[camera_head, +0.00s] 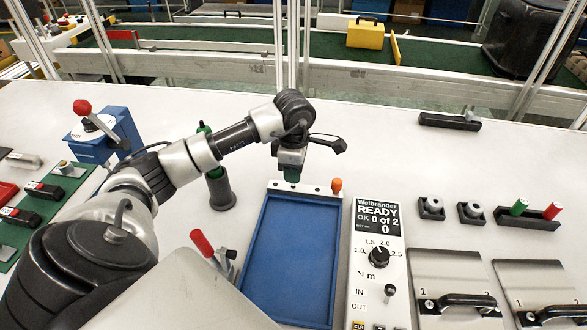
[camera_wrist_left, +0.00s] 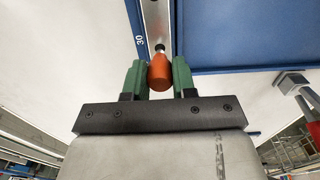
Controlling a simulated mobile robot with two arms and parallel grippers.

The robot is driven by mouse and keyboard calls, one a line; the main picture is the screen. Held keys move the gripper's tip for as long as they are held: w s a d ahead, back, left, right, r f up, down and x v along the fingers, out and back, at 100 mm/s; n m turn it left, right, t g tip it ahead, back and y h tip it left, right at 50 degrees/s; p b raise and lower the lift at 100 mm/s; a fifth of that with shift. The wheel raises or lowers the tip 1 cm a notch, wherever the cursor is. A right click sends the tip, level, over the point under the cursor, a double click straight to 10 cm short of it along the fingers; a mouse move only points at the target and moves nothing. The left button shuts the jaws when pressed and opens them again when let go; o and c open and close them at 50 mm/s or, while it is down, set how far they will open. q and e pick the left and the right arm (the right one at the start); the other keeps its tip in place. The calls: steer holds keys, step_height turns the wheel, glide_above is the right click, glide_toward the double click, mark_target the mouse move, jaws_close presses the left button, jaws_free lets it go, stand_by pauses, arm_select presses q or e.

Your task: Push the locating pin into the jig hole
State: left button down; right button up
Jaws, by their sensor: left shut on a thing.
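My left gripper (camera_head: 291,176) points down over the metal strip at the back edge of the blue jig (camera_head: 247,245). In the left wrist view its green fingers (camera_wrist_left: 159,78) are shut on an orange-handled locating pin (camera_wrist_left: 160,70). The pin's dark, thin end points at the metal strip (camera_wrist_left: 154,22). I cannot tell whether it is in a hole. In the head view the gripper hides this pin. Another orange knob (camera_head: 336,186) stands at the strip's right end. My right gripper is not in view.
A red-handled clamp (camera_head: 203,243) stands at the jig's left. A dark cylinder holder (camera_head: 222,192) stands behind it. A control box (camera_head: 378,240) with a READY display is close on the right. White table is clear behind the jig.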

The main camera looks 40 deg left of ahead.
arm_select(q)
steer(key=shift+f+b, duration=0.75)
steer(key=shift+f, duration=0.25)
steer(key=c, duration=0.8)
jaws_free()
steer(key=shift+r, duration=0.1)
steer(key=shift+r+p, duration=1.95)
steer(key=shift+r, duration=1.05)
